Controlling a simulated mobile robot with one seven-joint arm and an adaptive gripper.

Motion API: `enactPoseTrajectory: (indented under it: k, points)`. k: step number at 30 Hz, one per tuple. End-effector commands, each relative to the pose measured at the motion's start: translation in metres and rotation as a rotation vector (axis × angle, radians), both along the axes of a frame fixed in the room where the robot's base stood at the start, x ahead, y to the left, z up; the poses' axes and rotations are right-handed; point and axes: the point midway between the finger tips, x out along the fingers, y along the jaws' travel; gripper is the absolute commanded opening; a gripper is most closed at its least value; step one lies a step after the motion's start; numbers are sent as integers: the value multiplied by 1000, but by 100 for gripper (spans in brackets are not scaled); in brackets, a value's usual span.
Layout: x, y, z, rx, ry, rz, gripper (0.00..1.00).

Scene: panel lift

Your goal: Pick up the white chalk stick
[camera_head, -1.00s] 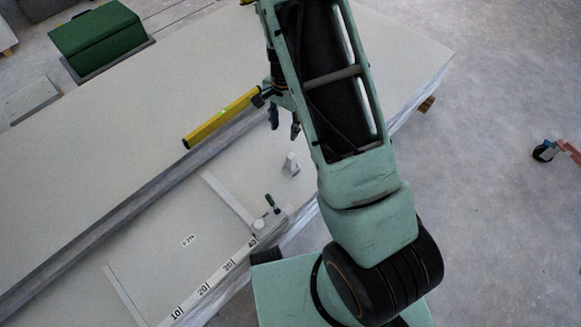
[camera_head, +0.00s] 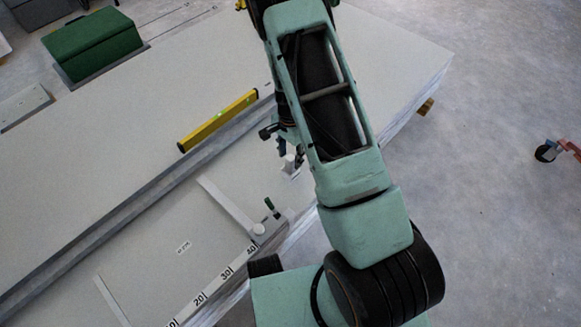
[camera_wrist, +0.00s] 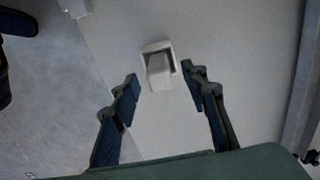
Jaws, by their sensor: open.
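The white chalk stick (camera_wrist: 158,72) stands in a small pale square holder (camera_wrist: 150,46) on the panel, seen from above in the wrist view. It also shows in the head view (camera_head: 290,166), close to the panel's near edge and partly hidden by my fingers. My gripper (camera_wrist: 161,80) is open, with one dark finger on each side of the chalk stick and a gap to both. In the head view, my gripper (camera_head: 290,152) is just above the chalk stick. Whether the fingertips are down at the stick's height is unclear.
A yellow spirit level (camera_head: 218,121) lies on the panel (camera_head: 100,140) beside a long metal rail (camera_head: 130,207). A green box (camera_head: 92,43) stands behind on the left.

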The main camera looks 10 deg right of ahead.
Motion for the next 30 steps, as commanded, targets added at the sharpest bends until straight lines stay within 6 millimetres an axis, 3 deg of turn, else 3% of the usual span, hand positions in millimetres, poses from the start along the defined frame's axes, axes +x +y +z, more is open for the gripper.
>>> enactPoseTrajectory:
  k: [1,4,11,22,30]
  points:
    - [-1,-1,-13,-1,1,-1,41]
    - [-1,-1,-25,-1,1,0,41]
    - [0,-1,-25,-1,-2,1,41]
    - [0,-1,-25,-1,-2,1,2]
    - [0,-1,-24,-1,-2,1,0]
